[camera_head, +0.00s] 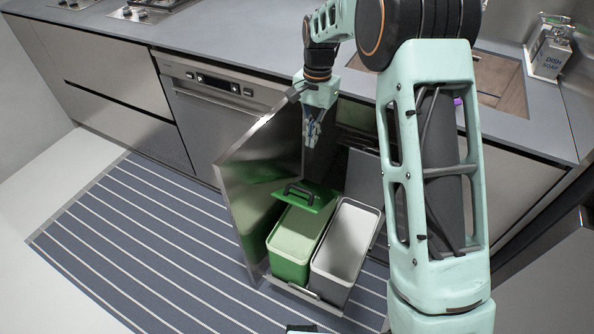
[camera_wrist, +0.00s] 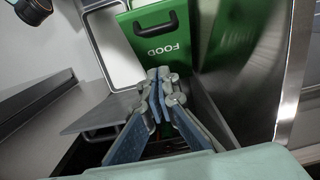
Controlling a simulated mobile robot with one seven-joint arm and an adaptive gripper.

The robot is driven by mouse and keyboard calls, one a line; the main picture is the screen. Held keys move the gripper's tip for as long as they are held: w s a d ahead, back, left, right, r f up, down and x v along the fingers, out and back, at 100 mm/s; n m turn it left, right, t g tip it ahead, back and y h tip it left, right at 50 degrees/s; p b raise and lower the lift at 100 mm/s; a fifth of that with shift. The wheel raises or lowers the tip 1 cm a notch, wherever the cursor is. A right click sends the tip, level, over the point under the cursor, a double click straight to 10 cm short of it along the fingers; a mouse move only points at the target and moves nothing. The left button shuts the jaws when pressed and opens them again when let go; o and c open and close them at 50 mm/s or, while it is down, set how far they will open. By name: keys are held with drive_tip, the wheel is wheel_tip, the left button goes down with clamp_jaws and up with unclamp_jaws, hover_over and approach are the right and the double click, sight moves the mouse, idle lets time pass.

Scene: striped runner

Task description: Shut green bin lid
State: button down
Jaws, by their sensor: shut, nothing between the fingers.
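The green bin (camera_head: 290,258) stands in the pulled-out drawer, left of a grey bin. Its darker green lid (camera_head: 322,203) has a black handle (camera_head: 299,193) and lies toward the rear of the bin; paler green shows in front of it. I cannot tell the lid's exact tilt. In the wrist view the lid (camera_wrist: 178,55) shows a FOOD label and the handle (camera_wrist: 153,28). My gripper (camera_head: 311,143) is shut and empty, pointing down above and behind the bin. In the wrist view its fingertips (camera_wrist: 161,74) appear just short of the lid; contact is unclear.
The open grey bin (camera_head: 336,262) stands beside the green bin and also shows in the wrist view (camera_wrist: 100,42). The counter (camera_head: 230,38) edge is behind. The striped runner (camera_head: 150,250) is clear.

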sight(295, 203)
drive_tip(key=shift+s+a+f+b, duration=0.3)
drive_tip(key=shift+s+f, duration=0.35)
drive_tip(key=shift+f, duration=1.45)
drive_tip(key=shift+s+a+f+b, duration=0.2)
drive_tip(key=shift+s+f+b, duration=0.3)
drive_tip(key=shift+f, duration=1.55)
drive_tip(key=shift+s+a+f+b, duration=0.25)
drive_tip(key=shift+s+f, duration=0.5)
drive_tip(key=shift+f, duration=1.35)
drive_tip(key=shift+s+a+f+t+b, duration=0.25)
drive_tip(key=shift+s+f+t+b, duration=0.05)
drive_tip(key=shift+s+f+b, duration=0.3)
drive_tip(key=shift+s+a+f+t+b, duration=0.3)
drive_tip(key=shift+s+f+b, duration=0.2)
drive_tip(key=shift+s+b, duration=0.15)
drive_tip(key=shift+t+h, duration=0.6)
drive_tip(key=shift+t, duration=0.1)
drive_tip(key=s+f+b, duration=0.1)
drive_tip(key=s+a+f+b, duration=0.1)
drive_tip(key=f+b, duration=0.1)
drive_tip(key=shift+s+f, duration=0.2)
drive_tip(key=shift+s, duration=0.2)
drive_tip(key=s+a+f+b, duration=0.2)
drive_tip(key=s+f+b, duration=0.3)
drive_tip(key=f, duration=0.6)
drive_tip(key=shift+s+a+b, duration=0.15)
drive_tip(key=shift+s+b, duration=0.05)
drive_tip(key=shift+b, duration=0.55)
